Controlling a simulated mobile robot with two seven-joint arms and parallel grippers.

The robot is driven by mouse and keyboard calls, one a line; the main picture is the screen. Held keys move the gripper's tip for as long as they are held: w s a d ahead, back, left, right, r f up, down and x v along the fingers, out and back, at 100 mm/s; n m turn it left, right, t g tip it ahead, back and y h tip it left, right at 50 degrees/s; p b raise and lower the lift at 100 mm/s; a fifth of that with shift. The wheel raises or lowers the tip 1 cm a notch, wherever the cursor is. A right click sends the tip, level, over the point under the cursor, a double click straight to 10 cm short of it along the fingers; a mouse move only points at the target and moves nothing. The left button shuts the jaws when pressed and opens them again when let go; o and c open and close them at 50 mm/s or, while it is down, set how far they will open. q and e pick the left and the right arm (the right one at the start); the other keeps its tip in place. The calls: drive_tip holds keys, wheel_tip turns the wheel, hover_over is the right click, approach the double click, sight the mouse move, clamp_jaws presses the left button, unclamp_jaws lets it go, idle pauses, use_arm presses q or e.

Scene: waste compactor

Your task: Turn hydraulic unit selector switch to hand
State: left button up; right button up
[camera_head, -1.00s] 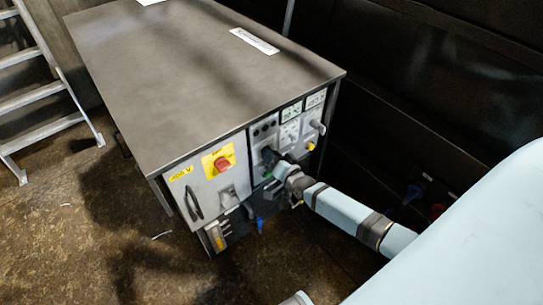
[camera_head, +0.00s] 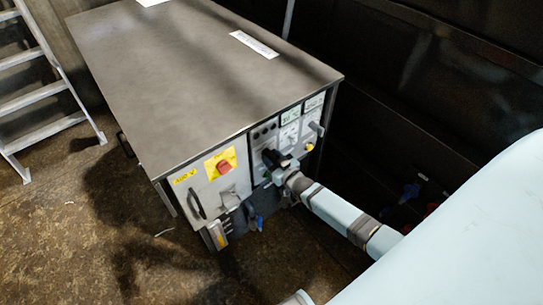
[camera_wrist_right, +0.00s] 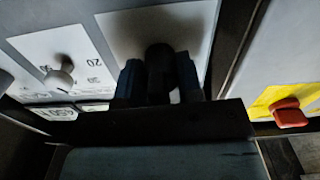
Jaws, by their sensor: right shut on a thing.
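The hydraulic unit (camera_head: 190,75) is a grey cabinet with a control panel on its front face. My right gripper (camera_head: 270,162) is at the middle of that panel, its arm coming in from the lower right. In the right wrist view the two dark fingers of this gripper (camera_wrist_right: 159,82) stand on both sides of a black selector switch (camera_wrist_right: 160,62) and are shut on it. The switch's position marks are hidden or too dark to read. My left gripper is not in view.
A red switch on a yellow plate (camera_head: 220,164) sits left of my gripper; it also shows in the right wrist view (camera_wrist_right: 289,113). A grey dial (camera_wrist_right: 62,80) is on the other side. A ladder (camera_head: 45,80) stands at the left. A dark wall is close on the right.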

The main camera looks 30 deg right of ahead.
drive_tip(key=n, duration=0.3)
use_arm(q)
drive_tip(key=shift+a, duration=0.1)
use_arm(e)
drive_tip(key=n, duration=0.5)
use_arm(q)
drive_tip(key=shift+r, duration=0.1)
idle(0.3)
use_arm(e)
drive_tip(key=o, duration=0.6)
drive_tip(key=shift+c, duration=0.2)
use_arm(q)
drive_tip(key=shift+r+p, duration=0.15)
drive_tip(key=shift+p, duration=0.6)
use_arm(e)
drive_tip(key=s+d, duration=0.1)
drive_tip(key=s, duration=1.2)
drive_tip(key=shift+s, duration=0.4)
